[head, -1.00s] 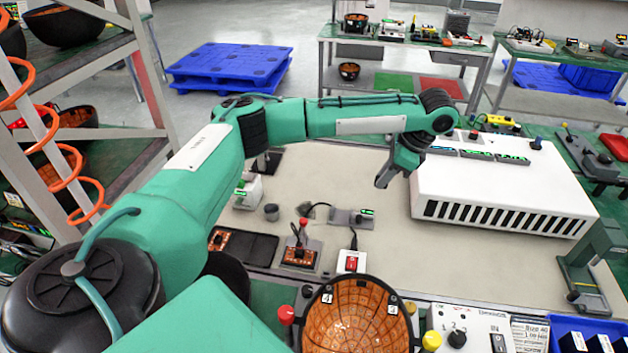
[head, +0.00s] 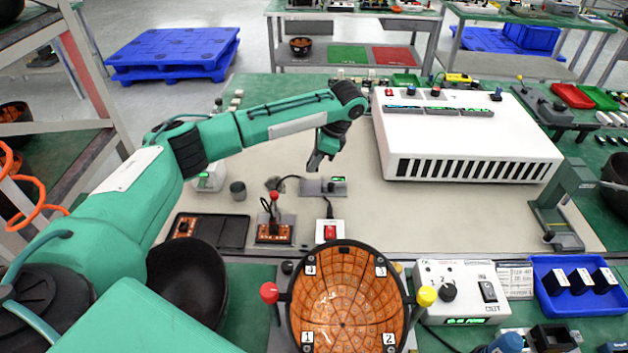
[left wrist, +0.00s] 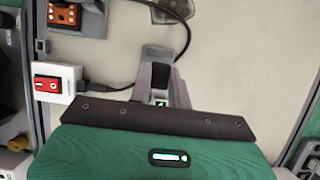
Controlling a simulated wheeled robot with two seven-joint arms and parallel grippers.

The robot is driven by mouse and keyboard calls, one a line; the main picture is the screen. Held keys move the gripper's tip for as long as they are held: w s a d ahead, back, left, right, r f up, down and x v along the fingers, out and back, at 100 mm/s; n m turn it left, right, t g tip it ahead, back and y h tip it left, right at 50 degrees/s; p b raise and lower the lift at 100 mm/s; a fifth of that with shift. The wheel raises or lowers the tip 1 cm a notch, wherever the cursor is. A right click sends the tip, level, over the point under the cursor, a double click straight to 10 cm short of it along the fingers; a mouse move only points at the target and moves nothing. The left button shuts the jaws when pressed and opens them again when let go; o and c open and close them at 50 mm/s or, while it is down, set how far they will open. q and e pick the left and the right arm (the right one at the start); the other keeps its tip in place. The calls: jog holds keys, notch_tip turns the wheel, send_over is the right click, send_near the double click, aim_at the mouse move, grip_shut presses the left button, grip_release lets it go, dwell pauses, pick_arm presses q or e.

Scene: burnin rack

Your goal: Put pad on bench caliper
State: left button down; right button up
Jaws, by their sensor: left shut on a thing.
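The bench caliper (head: 323,187), a small grey plate with a green-lit display and a cable, lies on the beige mat. My left gripper (head: 317,163) is just above it in the head view, pointing down. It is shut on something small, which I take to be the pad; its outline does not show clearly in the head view. In the left wrist view, a black piece (left wrist: 160,77) shows between grey parts beyond the gripper's dark front edge, with a green display just below it. I cannot tell whether it touches the caliper. My right gripper is not in view.
A white vented box (head: 470,140) stands right of the caliper. A red-switch box (head: 330,232) and a joystick unit (head: 274,228) stand in front. An orange-lined bowl (head: 343,300) sits nearer. The mat right of the switch box is clear.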

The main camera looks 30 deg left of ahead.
aim_at(309, 188)
pick_arm(q)
notch_tip(309, 188, down, 7)
jog(key=shift+r, duration=0.15)
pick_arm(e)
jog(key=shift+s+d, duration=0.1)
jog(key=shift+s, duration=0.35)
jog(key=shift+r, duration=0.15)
pick_arm(q)
jog(key=c, duration=1.3)
grip_release()
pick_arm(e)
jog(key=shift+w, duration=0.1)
